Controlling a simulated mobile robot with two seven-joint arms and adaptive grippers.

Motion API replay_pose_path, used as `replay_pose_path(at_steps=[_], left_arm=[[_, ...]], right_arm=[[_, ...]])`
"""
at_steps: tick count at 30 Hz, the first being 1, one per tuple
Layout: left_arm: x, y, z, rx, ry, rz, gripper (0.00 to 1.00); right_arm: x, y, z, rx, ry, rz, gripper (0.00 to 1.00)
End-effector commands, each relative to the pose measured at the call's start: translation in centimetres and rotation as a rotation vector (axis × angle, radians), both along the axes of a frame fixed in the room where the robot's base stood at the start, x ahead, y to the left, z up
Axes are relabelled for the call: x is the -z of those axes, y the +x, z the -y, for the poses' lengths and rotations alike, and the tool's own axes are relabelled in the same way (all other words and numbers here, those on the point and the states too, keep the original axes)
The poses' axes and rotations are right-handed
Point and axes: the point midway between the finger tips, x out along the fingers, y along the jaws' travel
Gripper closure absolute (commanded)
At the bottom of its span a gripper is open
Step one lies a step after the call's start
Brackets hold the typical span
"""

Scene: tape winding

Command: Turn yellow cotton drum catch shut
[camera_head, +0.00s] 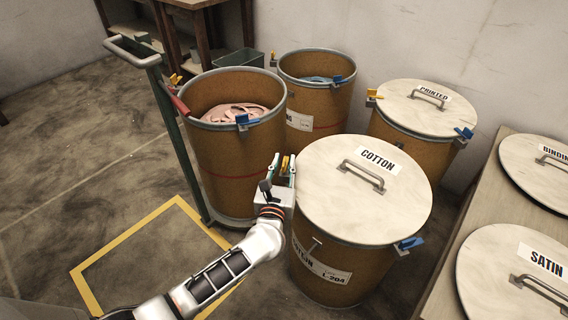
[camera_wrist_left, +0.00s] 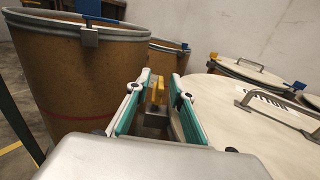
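The cotton drum (camera_head: 330,262) stands front centre in the head view, its pale lid (camera_head: 330,205) labelled COTTON lying on top. Its yellow catch (camera_head: 286,165) is on the rim's left side. The catch also shows in the left wrist view (camera_wrist_left: 156,90), seemingly standing upright on a grey block. My left gripper (camera_head: 283,160) is at this catch; its green-and-white fingers (camera_wrist_left: 160,76) are apart on either side of it, with gaps showing. The drum's blue catch (camera_head: 409,244) sticks out at the rim's front right. My right gripper is not in view.
An open drum with pink cloth (camera_head: 237,112) stands close left of my gripper, on a green trolley (camera_head: 170,125). Another open drum (camera_head: 318,90) and the lidded PRINTED drum (camera_head: 415,108) stand behind. A table at right holds the SATIN (camera_head: 490,265) and BINDING (camera_head: 530,165) lids.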

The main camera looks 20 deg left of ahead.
Motion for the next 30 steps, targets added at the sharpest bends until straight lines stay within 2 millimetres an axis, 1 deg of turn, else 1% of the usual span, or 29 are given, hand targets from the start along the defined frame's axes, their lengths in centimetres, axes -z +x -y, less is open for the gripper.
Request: replay_pose_path(at_steps=[1,3,11,17,23,30], left_arm=[[0.0,0.0,0.0,0.0,0.0,0.0,0.86],[0.0,0.0,0.0,0.0,0.0,0.0,1.0],[0.0,0.0,0.0,0.003,0.001,0.0,1.0],[0.1,-0.1,-0.1,0.046,0.003,-0.001,1.0],[0.4,-0.2,-0.2,0.162,0.005,-0.003,1.0],[1.2,-0.3,-0.3,0.377,0.007,-0.011,1.0]], right_arm=[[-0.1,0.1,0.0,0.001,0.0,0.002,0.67],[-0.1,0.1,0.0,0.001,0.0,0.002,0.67],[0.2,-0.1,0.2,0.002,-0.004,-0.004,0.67],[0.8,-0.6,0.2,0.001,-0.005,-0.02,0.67],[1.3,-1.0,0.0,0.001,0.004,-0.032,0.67],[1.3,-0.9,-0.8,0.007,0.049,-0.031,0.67]])
